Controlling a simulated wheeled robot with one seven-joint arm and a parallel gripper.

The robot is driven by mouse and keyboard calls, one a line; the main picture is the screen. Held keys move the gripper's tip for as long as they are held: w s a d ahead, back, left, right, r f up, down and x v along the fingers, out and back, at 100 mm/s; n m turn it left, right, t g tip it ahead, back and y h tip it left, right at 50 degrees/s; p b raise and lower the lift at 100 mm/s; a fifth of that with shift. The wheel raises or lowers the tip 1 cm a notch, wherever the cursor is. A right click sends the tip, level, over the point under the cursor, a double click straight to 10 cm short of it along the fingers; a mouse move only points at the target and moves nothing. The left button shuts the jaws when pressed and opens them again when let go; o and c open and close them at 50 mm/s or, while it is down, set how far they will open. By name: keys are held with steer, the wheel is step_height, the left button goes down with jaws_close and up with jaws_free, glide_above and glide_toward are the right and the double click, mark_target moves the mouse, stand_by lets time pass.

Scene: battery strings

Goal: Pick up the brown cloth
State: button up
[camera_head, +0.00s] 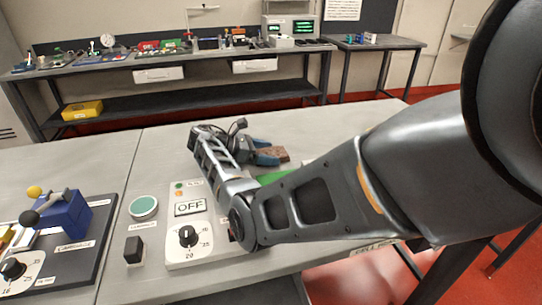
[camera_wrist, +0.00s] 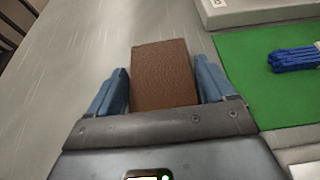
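The brown cloth (camera_wrist: 163,72) looks like a flat, folded rectangle in the wrist view, lying between and ahead of my fingers. It also shows in the head view as a small brown patch (camera_head: 280,153) at the tip of my gripper (camera_head: 266,157). In the wrist view, the blue fingers of my gripper (camera_wrist: 162,90) are spread wide, one at each side of the cloth. They are very close to its edges; I cannot tell for sure whether they touch it. The near end of the cloth is hidden behind the gripper body.
A green mat (camera_wrist: 262,85) with a blue bundle (camera_wrist: 294,59) lies to the right of the cloth. A grey box edge (camera_wrist: 255,10) is beyond it. A control panel marked OFF (camera_head: 190,208) and a blue lever unit (camera_head: 64,212) stand on the table. The table left of the cloth is clear.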

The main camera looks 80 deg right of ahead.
steer(key=c, duration=0.6)
